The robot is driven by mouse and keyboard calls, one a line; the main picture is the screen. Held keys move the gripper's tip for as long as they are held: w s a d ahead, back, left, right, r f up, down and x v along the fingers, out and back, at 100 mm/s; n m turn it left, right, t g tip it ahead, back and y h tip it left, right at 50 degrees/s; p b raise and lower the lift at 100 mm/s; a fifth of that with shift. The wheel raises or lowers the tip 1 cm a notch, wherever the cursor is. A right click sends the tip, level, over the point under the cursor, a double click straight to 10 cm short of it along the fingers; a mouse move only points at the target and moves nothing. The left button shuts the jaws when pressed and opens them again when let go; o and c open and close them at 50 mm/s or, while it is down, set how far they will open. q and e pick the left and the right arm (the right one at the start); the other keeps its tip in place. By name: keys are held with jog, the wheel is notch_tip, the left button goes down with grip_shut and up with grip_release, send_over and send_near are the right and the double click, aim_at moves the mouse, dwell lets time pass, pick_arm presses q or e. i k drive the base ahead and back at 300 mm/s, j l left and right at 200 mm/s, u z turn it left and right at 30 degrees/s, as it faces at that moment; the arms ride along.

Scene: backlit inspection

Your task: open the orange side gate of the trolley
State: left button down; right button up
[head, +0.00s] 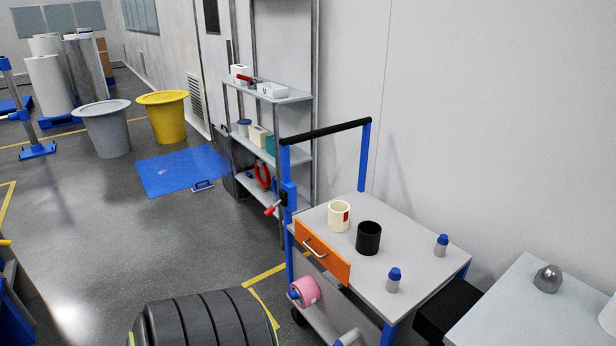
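The trolley has a pale grey top (405,262), blue posts and a black push bar (325,131) at its far end. Its orange side gate (330,257) stands along the left edge of the top, upright and looking shut. A pale bar handle (314,246) is on its outer face. A cream cup (339,216) with a red mark and a black cup (368,238) stand on the top behind the gate. Two blue-capped grey bottles (394,281) (441,245) stand nearer the right and front edges. Neither of my grippers is in view.
A dark ribbed drum (207,319) lies left of the trolley. A pink roll (305,291) sits on the lower shelf. A grey table (545,307) stands at right, a shelf rack (270,93) behind. Grey floor (175,235) left of the trolley is open.

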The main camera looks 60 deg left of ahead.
aim_at(332, 262)
jog(key=u, duration=1.9)
jog(key=i+j+z, duration=0.1)
jog(key=z, duration=0.3)
jog(key=j+z, duration=0.4)
jog(key=i+j+z, duration=0.1)
jog(key=z, duration=0.25)
